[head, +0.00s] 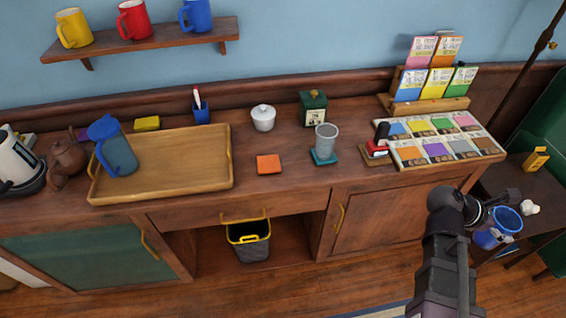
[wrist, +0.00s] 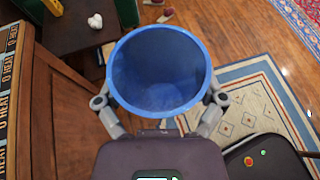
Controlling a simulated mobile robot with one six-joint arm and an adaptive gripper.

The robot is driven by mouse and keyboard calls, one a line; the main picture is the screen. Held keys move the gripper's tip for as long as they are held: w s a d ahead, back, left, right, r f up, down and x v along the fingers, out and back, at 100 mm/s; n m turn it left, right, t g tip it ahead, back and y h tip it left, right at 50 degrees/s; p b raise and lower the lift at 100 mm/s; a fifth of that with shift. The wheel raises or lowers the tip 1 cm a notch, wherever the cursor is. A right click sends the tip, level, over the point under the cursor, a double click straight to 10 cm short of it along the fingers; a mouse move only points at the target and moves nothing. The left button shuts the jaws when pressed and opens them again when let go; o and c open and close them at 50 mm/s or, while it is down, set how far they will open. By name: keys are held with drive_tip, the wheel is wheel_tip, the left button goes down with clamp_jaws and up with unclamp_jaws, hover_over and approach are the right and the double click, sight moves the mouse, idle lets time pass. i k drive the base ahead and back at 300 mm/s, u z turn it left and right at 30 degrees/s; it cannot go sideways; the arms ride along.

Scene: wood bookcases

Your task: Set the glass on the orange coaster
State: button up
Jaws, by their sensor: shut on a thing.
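A grey see-through glass (head: 327,140) stands upright on a teal coaster (head: 325,157) on the wooden counter. A flat orange coaster (head: 268,162) lies to its left with nothing on it. My gripper (head: 496,232) is at the right, away from the counter top and far from both coasters. It is shut on a blue round cup (head: 490,238). In the wrist view my gripper (wrist: 160,105) has a finger on each side of the cup (wrist: 158,70), whose open mouth faces the camera and looks empty.
A stamp (head: 378,150) and a tray of coloured cards (head: 440,153) stand right of the glass. A white lidded pot (head: 263,117) and green box (head: 313,108) are behind. A wooden tray (head: 205,185) with a blue-lidded jug (head: 117,155) is left. The counter around the orange coaster is clear.

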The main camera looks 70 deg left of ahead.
sight(268, 164)
drive_tip(key=z, duration=1.2)
drive_tip(key=k, duration=0.1)
drive_tip(key=u, duration=2.85)
drive_tip(key=i, duration=0.6)
drive_tip(key=u, duration=0.1)
drive_tip(key=k, duration=0.55)
